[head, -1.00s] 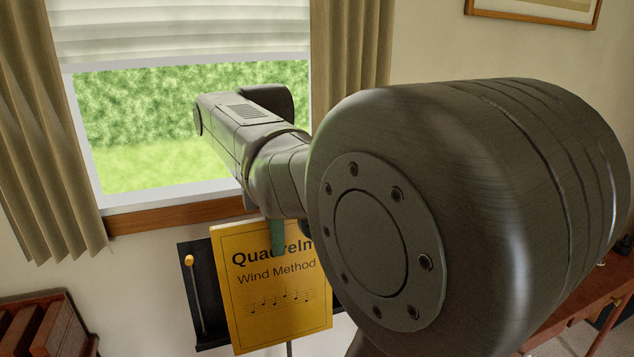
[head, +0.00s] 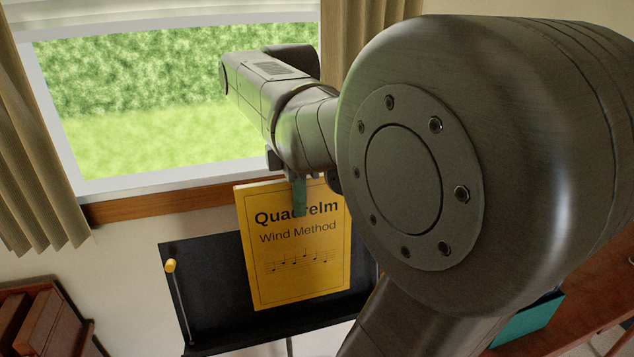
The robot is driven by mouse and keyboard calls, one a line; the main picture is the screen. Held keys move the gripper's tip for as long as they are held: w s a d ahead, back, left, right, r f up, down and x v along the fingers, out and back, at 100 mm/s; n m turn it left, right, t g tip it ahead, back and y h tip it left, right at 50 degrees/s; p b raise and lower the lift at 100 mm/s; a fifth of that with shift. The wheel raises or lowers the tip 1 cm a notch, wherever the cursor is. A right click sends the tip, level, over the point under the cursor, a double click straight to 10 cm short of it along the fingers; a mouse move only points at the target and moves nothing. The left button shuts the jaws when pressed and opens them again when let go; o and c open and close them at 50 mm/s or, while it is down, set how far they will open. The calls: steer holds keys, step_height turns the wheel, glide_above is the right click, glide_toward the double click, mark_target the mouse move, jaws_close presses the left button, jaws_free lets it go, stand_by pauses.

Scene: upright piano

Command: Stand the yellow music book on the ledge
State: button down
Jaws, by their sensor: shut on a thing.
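The yellow music book (head: 297,280), titled "Quadrelm Wind Method", is upright in front of a black music stand. My gripper (head: 300,196) is shut on the book's top edge, with one greenish finger showing over its front. The black stand's panel (head: 205,290) spreads behind the book, and its ledge (head: 270,341) runs along the bottom. The book's lower edge appears above the ledge in the picture; I cannot tell the exact gap. My arm hides the stand's right part.
A yellow-tipped rod (head: 171,266) stands at the panel's left side. A window (head: 130,110) with a wooden sill is behind. A brown wooden rack (head: 40,325) is at lower left. A teal object (head: 528,322) lies at lower right by a wooden surface.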

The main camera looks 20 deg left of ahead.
mark_target(299, 236)
steer(key=shift+f+b, duration=2.2)
steer(key=shift+f, duration=2.2)
steer(key=shift+w+a+p, duration=0.3)
steer(key=shift+w+a, duration=0.15)
steer(key=shift+w, duration=0.35)
steer(key=c, duration=1.3)
jaws_free()
steer(key=shift+a, duration=0.1)
steer(key=r, duration=0.9)
steer(key=w+r, duration=0.1)
steer(key=r, duration=0.3)
steer(key=shift+w+a+r, duration=0.1)
steer(key=shift+a+r, duration=0.25)
steer(key=shift+r, duration=0.05)
